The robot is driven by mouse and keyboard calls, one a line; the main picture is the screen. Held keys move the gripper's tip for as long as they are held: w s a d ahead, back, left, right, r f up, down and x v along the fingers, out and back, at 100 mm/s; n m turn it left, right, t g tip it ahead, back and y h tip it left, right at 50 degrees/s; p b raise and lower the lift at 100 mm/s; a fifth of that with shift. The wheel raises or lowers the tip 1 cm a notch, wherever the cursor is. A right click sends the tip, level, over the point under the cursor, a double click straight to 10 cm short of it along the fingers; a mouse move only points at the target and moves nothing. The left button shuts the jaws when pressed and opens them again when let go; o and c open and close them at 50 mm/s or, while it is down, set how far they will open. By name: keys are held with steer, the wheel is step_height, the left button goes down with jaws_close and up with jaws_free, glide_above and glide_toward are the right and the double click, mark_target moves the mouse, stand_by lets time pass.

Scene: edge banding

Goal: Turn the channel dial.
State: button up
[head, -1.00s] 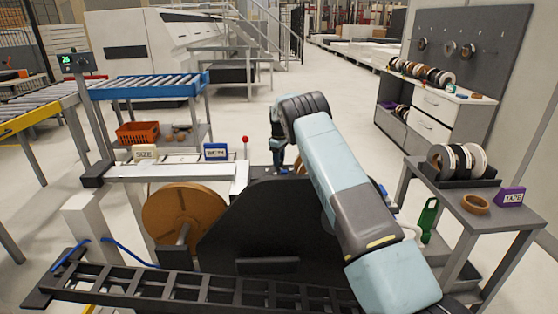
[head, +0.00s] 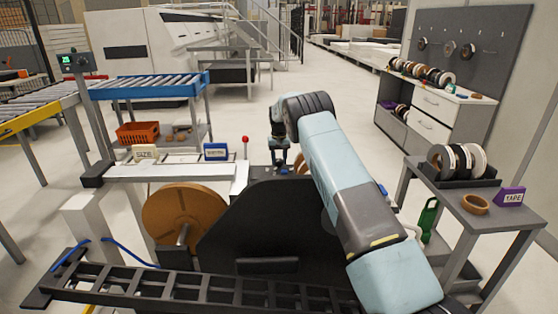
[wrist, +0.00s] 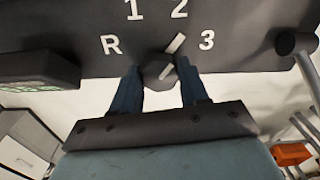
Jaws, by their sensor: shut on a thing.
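The channel dial (wrist: 157,68) is a dark faceted knob on a black panel in the wrist view, with white marks R, 1, 2 and 3 around it. A white pointer line (wrist: 175,43) slants up and right from the knob, toward the 2. My gripper (wrist: 158,82) has its two blue-grey fingers on either side of the knob and is shut on it. In the head view my gripper (head: 280,166) is small, beyond the black machine plate, and the dial is hidden there.
A black box with a green display (wrist: 40,83) sits left of the dial in the wrist view. In the head view a red-knobbed lever (head: 245,141) and a brown tape reel (head: 184,217) are left of my arm.

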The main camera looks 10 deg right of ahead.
mark_target(279, 160)
steer(key=m, duration=0.5)
steer(key=shift+w+r+m, duration=0.1)
steer(key=shift+r+m, duration=0.05)
steer(key=shift+m, duration=0.25)
stand_by(0.4)
steer(key=o, duration=1.1)
steer(key=shift+c, duration=0.2)
step_height(279, 160, up, 13)
steer(key=shift+r, duration=0.2)
steer(key=shift+r, duration=0.1)
